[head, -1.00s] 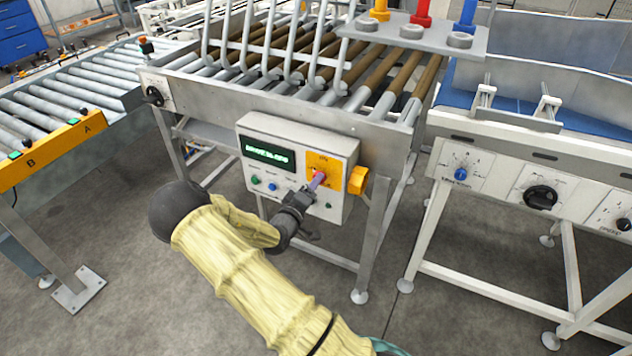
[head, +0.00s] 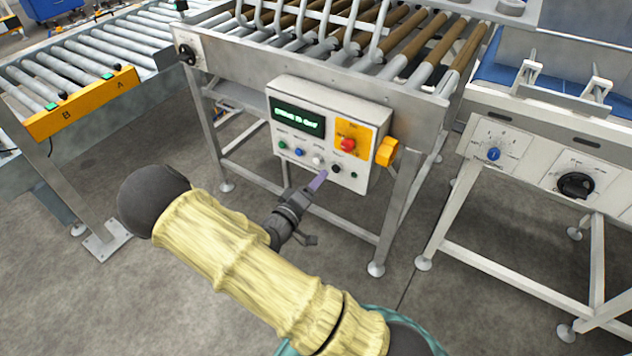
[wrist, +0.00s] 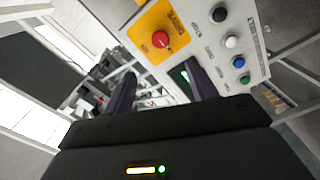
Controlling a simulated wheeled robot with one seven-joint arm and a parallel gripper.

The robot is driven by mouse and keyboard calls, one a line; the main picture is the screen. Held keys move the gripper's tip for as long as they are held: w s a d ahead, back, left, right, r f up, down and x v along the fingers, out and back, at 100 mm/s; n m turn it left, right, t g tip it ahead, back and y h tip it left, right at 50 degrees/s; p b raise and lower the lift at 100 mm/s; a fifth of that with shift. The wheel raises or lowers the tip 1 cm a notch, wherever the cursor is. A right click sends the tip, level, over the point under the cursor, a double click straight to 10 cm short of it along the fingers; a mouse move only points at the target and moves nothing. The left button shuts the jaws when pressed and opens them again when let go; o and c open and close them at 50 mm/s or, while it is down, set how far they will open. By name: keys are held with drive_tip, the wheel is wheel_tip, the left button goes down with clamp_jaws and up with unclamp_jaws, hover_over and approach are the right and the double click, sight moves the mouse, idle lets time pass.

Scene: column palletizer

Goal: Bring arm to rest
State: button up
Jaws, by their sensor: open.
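My arm, in a pale yellow sleeve, reaches from the bottom of the head view toward a white control box. My gripper (head: 311,190) is just in front of and below the box's lower edge in that view. In the wrist view my gripper (wrist: 160,95) shows two purple fingers spread apart with nothing between them. The control box (head: 285,97) has a lit green display, a row of small buttons and a red button (head: 347,145) on a yellow plate. The red button also shows in the wrist view (wrist: 160,39). Whether a fingertip touches the box cannot be told.
The box hangs on a metal roller conveyor frame (head: 330,78). A yellow switch (head: 387,152) sits on its right side. Another roller conveyor with a yellow A/B panel (head: 80,103) stands left. A white-framed machine with knobs (head: 575,186) stands right. The floor in front is clear.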

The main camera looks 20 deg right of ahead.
idle(0.3)
drive_tip(key=s+a+r+m+g+y+p, duration=0.2)
drive_tip(key=a+r+g+y+p, duration=0.15)
drive_tip(key=y, duration=0.25)
drive_tip(key=s+a+r+m+g+y+p, duration=0.1)
drive_tip(key=s+a+r+g+y+p, duration=0.15)
drive_tip(key=r+y+p, duration=0.35)
drive_tip(key=s+d+r+g+y+p, duration=0.1)
drive_tip(key=s+r+g+y, duration=0.1)
drive_tip(key=s+r, duration=0.7)
drive_tip(key=s, duration=0.3)
drive_tip(key=shift+d+r, duration=0.25)
